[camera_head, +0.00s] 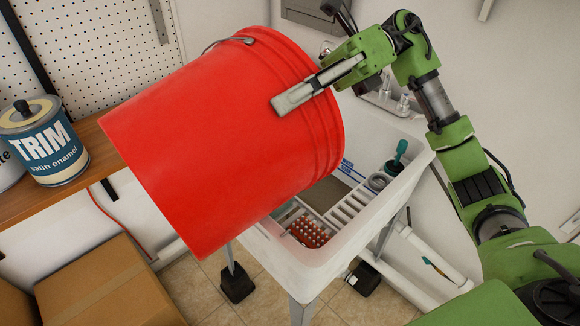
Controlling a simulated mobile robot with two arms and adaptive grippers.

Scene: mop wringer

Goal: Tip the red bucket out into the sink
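The large red bucket (215,145) is tilted on its side in the air, in front of the sink and partly covering it. Its ribbed rim end points right and its plain end points lower left. Its mouth and any contents are hidden. The wire handle (230,42) shows at its top. My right gripper (305,92) is at the ribbed rim end, one finger lying along the outside; the other finger is hidden behind the rim. It appears closed on the bucket's wall. The white sink (287,265) stands behind and below. My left gripper is out of view.
In the sink lie a slatted rack (350,208), a red item with white dots (308,232) and a teal-handled tool (396,158). Taps (403,103) stand at its back. A paint can (45,145) is on the wooden shelf (88,150); a cardboard box (105,285) is below.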

